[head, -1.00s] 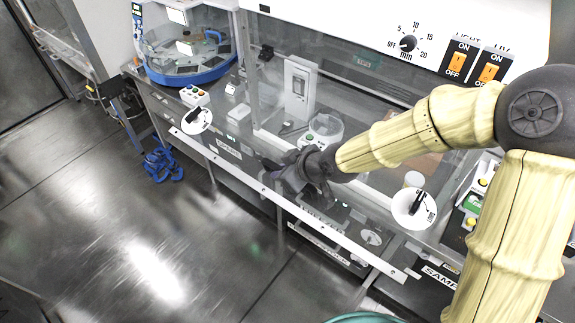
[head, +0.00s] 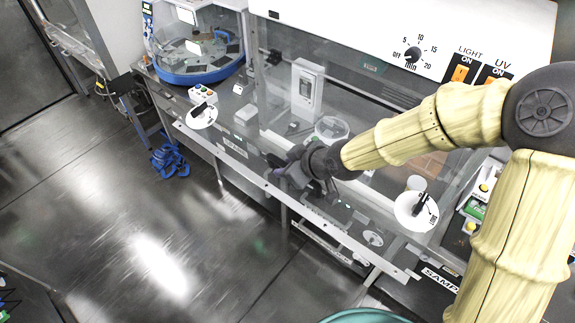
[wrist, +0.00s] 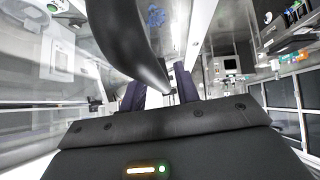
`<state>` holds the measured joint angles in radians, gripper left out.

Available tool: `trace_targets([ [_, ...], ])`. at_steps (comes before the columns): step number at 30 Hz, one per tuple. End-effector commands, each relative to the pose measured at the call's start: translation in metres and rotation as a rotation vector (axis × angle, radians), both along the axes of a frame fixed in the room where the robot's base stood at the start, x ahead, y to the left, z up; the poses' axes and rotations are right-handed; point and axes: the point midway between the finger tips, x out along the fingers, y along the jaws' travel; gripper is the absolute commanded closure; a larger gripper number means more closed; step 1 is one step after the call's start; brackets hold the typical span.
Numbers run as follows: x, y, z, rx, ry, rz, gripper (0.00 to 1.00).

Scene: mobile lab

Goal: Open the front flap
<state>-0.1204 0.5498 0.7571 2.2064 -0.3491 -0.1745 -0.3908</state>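The front flap is the clear panel of the cabinet, with a long pale metal rail (head: 232,160) along its lower edge. A dark curved handle (wrist: 137,50) crosses the wrist view and ends between my two dark purple fingers. My gripper (head: 288,168) is at the middle of the rail in the head view; its fingers (wrist: 160,92) show close on both sides of the handle and appear shut on it. The grip itself is partly hidden. A white disc with a black knob stands at the left (head: 201,116), and another at the right (head: 416,210).
A blue-based machine (head: 195,60) stands at the back left of the bench. A timer dial (head: 412,55) and orange switches (head: 461,74) are on the cabinet's upper front. Blue items (head: 169,160) lie on the floor. The metal floor (head: 120,230) before the bench is clear.

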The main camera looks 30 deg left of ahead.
Motion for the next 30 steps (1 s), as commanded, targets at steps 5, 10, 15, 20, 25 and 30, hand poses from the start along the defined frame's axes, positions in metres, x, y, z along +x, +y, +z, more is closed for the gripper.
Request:
trace_targets([
  [5,0.000,0.000,0.000,-0.001,0.001,-0.001,0.62],
  [10,0.000,-0.001,0.000,-0.001,0.001,-0.001,0.62],
  [15,-0.001,-0.006,0.005,0.001,0.002,-0.002,0.62],
  [20,-0.003,-0.016,0.016,0.001,0.001,-0.004,0.62],
  [25,-0.007,-0.027,0.028,0.001,0.002,-0.004,0.62],
  [30,-0.010,-0.039,0.040,0.000,0.002,-0.004,0.62],
])
